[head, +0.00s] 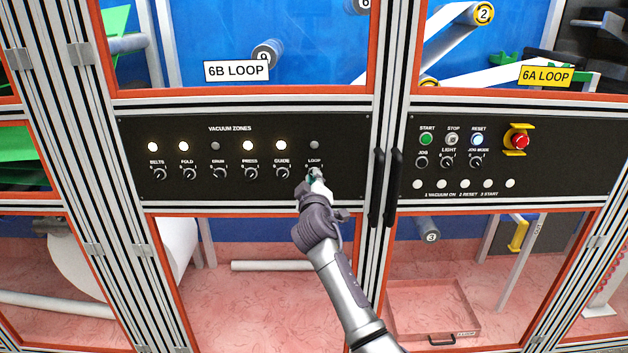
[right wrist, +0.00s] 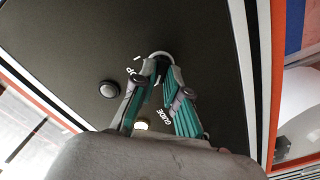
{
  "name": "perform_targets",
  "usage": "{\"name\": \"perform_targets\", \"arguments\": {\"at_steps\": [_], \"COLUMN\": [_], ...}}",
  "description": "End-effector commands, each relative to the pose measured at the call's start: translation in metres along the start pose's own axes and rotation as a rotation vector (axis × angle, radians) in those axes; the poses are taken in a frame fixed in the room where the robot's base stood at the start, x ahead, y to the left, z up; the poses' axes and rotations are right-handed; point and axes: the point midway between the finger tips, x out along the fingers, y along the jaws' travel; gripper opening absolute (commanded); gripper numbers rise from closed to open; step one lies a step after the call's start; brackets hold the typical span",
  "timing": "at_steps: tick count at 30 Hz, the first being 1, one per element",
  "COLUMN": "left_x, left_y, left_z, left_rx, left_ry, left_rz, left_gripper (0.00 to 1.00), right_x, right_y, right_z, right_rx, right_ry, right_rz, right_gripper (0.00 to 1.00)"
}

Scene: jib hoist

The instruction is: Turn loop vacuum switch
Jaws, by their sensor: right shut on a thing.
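The LOOP switch (head: 314,170) is the rightmost knob on the black VACUUM ZONES panel (head: 340,130), mostly hidden by my right gripper (head: 313,178). My right gripper comes from below and is shut on the switch. In the right wrist view, the teal-padded fingers of my right gripper (right wrist: 162,72) close in on the knob (right wrist: 160,55), and only its rim shows. The LOOP lamp (head: 314,145) above the switch is grey and unlit; it also shows dark in the right wrist view (right wrist: 109,89). My left gripper is not in view.
Other knobs, such as the GUIDE switch (head: 282,172), stand in a row to the left; the GUIDE lamp (head: 281,145) is lit. Two black door handles (head: 385,187) stand upright right of my gripper. A second panel has a red emergency button (head: 520,141).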

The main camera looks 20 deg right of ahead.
Motion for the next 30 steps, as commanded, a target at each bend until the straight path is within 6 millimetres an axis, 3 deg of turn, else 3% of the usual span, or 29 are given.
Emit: {"name": "perform_targets", "arguments": {"at_steps": [1, 5, 17, 23, 30], "left_x": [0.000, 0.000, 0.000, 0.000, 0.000], "left_y": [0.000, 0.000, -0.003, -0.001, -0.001], "left_z": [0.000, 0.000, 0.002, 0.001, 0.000], "left_rx": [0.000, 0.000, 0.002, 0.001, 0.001], "left_ry": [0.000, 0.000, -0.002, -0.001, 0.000], "left_rz": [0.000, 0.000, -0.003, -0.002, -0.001], "left_gripper": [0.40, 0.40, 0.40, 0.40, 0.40], "right_x": [0.000, 0.000, -0.006, -0.036, -0.086], "right_y": [0.003, 0.002, 0.000, -0.001, 0.000], "right_z": [-0.002, -0.001, 0.000, 0.000, 0.000], "right_rx": [-0.003, -0.002, -0.001, 0.002, 0.002], "right_ry": [0.004, 0.003, 0.002, 0.002, 0.002], "right_rz": [0.004, 0.003, 0.000, -0.001, 0.001], "right_gripper": [0.18, 0.38, 0.38, 0.38, 0.38]}}
